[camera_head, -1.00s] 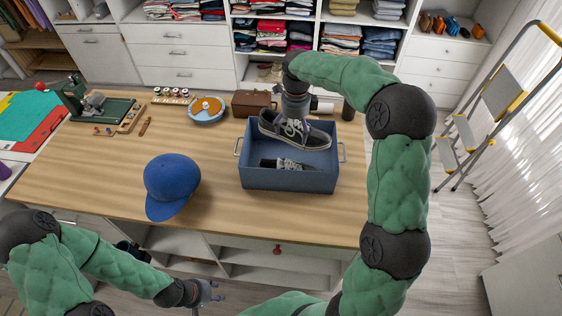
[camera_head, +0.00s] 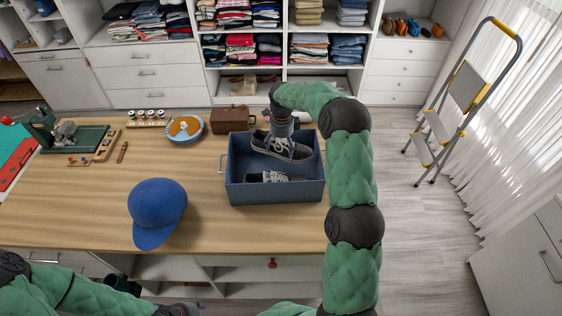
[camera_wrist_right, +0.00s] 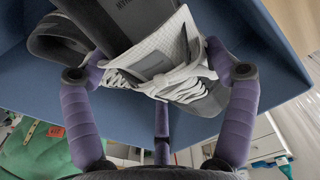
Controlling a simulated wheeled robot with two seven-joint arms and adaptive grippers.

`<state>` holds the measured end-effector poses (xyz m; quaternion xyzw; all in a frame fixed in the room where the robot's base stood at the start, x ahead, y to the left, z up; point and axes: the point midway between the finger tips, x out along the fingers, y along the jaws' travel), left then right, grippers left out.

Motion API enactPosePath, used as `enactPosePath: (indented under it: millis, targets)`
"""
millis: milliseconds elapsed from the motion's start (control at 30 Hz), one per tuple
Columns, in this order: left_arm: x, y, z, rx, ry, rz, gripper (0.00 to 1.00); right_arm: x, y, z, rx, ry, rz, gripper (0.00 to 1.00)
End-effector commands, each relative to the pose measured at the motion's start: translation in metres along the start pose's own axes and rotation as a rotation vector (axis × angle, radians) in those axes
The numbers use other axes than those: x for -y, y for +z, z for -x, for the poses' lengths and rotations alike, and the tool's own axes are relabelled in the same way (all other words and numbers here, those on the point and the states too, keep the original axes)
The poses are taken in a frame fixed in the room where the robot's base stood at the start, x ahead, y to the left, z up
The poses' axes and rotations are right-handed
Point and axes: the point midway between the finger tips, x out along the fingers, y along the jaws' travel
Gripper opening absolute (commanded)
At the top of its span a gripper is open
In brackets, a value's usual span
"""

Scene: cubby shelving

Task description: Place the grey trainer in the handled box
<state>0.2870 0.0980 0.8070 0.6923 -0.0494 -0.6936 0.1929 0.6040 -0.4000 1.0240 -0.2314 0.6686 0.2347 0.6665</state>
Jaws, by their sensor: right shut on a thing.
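The handled box (camera_head: 275,192) is a blue open box on the wooden table, with a metal handle showing at its left end. My right gripper (camera_head: 281,136) reaches down into it from behind and is shut on the grey trainer (camera_head: 290,153). The trainer is inside the box's outline, toward the back; I cannot tell whether it touches the floor. In the right wrist view, the fingers (camera_wrist_right: 162,85) stand on either side of the trainer's laced part (camera_wrist_right: 185,75). A second dark shoe with pale laces (camera_head: 268,177) lies near the front wall. My left gripper (camera_head: 184,309) is barely visible at the bottom edge.
A blue cap (camera_head: 157,210) lies left of the box. A brown case (camera_head: 232,119) and a round blue-rimmed dish (camera_head: 185,130) stand behind. A green machine (camera_head: 68,135) is at the far left. A stepladder (camera_head: 455,100) stands on the right. The table's left middle is clear.

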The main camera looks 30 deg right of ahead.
Motion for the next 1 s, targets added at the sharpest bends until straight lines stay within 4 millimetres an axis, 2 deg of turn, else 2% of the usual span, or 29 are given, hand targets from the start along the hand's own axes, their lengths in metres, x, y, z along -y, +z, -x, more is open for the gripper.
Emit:
enactPosePath:
  millis: [100, 200, 433, 667, 1000]
  targets:
    - [0.001, 0.0, -0.002, 0.0, 0.0, 0.0, 0.4, 0.001, 0.0, -0.024, 0.0, 0.0, -0.002, 0.38]
    - [0.001, 0.0, -0.002, 0.0, 0.0, 0.0, 0.4, 0.001, 0.0, -0.035, 0.001, -0.001, -0.002, 0.38]
    - [0.001, 0.0, -0.003, 0.0, 0.0, 0.0, 0.4, 0.001, 0.0, -0.049, 0.001, -0.002, -0.001, 0.38]
    - [0.002, 0.0, -0.004, 0.0, 0.0, 0.0, 0.4, 0.001, 0.0, -0.078, 0.0, 0.0, -0.002, 0.38]
    - [0.002, 0.0, -0.006, 0.0, 0.0, 0.0, 0.4, 0.001, 0.0, -0.082, 0.002, -0.003, -0.001, 0.38]
